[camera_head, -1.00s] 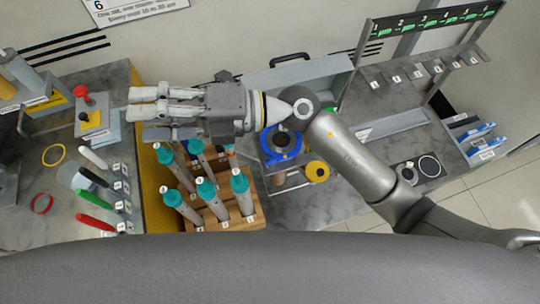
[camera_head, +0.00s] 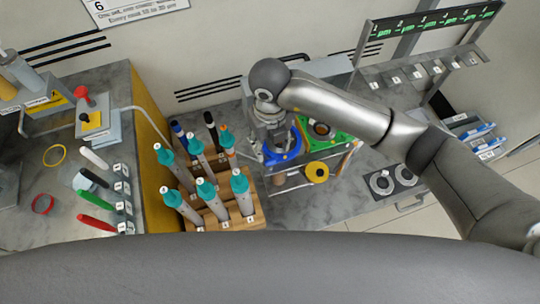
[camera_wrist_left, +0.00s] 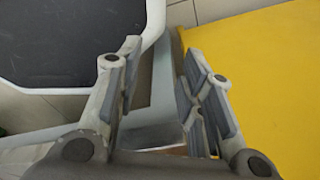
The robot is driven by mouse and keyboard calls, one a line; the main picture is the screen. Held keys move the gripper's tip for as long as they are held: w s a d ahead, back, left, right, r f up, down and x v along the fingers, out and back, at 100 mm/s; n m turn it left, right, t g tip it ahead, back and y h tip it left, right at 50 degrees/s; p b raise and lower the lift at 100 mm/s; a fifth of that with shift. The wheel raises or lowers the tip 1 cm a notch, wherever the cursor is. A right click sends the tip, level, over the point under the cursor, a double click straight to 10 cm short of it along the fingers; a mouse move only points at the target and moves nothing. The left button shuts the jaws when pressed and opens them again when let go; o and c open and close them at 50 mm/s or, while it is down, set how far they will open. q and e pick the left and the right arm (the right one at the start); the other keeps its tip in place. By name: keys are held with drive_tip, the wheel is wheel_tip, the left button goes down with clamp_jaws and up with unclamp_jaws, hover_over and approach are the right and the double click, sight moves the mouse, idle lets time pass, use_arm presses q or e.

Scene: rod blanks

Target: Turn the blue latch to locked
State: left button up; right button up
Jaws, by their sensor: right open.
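A blue ring-shaped part (camera_head: 283,153), which looks like the blue latch, sits on the fixture on the bench right of the rod rack. My right gripper (camera_head: 266,142) points down over its back left side and is open. Its fingers are partly hidden below the wrist, and I cannot tell whether they touch the blue part. The latch's marking is too small to read. My left gripper (camera_wrist_left: 156,50) shows only in the left wrist view, open with nothing between its fingers.
A wooden rack (camera_head: 250,218) of teal-topped rods stands close left of the fixture. A green part (camera_head: 342,138) and a yellow ring (camera_head: 317,172) are beside the blue part. A yellow panel (camera_wrist_left: 265,70) is right of my left gripper.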

sight(270, 160)
wheel_tip(270, 160, down, 9)
drive_tip(key=shift+r+p, duration=0.2)
drive_tip(key=shift+p, duration=0.25)
drive_tip(key=c, duration=1)
drive_tip(key=shift+f+n+b, duration=0.15)
drive_tip(key=shift+n+b, duration=1.35)
drive_tip(key=shift+b, duration=0.05)
drive_tip(key=n+b, duration=0.2)
drive_tip(key=shift+b, duration=0.3)
drive_tip(key=shift+n+b, duration=1.1)
drive_tip(key=shift+n, duration=0.1)
drive_tip(key=shift+r+n+b, duration=0.2)
drive_tip(key=shift+n+b, duration=0.5)
